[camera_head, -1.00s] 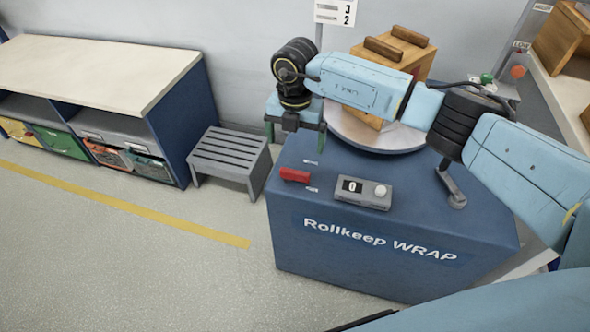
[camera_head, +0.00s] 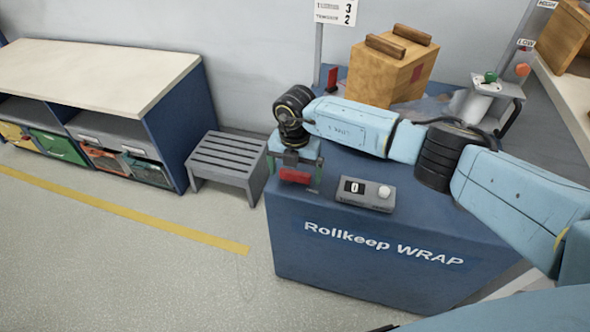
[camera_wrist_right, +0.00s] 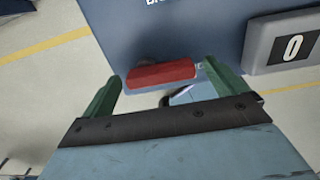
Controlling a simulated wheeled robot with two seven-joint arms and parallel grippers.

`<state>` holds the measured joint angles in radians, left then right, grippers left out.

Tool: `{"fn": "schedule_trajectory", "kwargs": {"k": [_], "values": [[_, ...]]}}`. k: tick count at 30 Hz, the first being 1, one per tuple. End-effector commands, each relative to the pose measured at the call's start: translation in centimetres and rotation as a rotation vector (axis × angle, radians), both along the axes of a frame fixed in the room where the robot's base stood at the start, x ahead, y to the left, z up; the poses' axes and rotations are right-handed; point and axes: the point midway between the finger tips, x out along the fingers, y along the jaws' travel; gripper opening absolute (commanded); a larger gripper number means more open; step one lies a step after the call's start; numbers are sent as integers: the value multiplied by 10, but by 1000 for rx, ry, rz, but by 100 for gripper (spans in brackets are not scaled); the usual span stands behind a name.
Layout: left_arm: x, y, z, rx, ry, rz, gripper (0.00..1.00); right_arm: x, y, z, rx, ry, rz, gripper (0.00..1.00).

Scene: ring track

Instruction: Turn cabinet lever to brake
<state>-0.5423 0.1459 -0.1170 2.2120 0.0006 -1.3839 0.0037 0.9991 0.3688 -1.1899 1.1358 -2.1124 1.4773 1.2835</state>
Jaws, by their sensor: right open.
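The red lever (camera_head: 295,175) sits on the top of the blue cabinet (camera_head: 350,262), near its front left corner. It also shows in the right wrist view (camera_wrist_right: 161,74), lying crosswise just beyond the fingertips. My right gripper (camera_head: 294,180) is open, with one green finger on each side of the lever. In the wrist view its fingers (camera_wrist_right: 165,80) stand apart and hold nothing. Whether either finger touches the lever I cannot tell. The labels beside the lever are mostly hidden by the gripper. My left gripper is not in view.
A grey counter box reading 0 (camera_head: 365,194) stands just right of the lever. A wooden box (camera_head: 390,75) stands at the back of the cabinet. A grey slatted stool (camera_head: 228,157) stands left of the cabinet, beside a bench (camera_head: 95,70) with bins.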

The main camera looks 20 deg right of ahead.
Motion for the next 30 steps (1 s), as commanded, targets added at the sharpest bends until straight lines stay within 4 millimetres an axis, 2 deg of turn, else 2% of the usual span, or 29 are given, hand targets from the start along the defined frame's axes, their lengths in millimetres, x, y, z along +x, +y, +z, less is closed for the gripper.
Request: {"fn": "schedule_trajectory", "kwargs": {"k": [2,12,23,30], "values": [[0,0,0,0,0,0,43,0,0,0,0,0,0,96],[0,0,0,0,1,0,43,0,0,0,0,0,0,52],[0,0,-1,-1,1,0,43,2,-1,1,0,-1,57,52],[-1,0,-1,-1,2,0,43,4,-2,1,-1,0,217,52]]}}
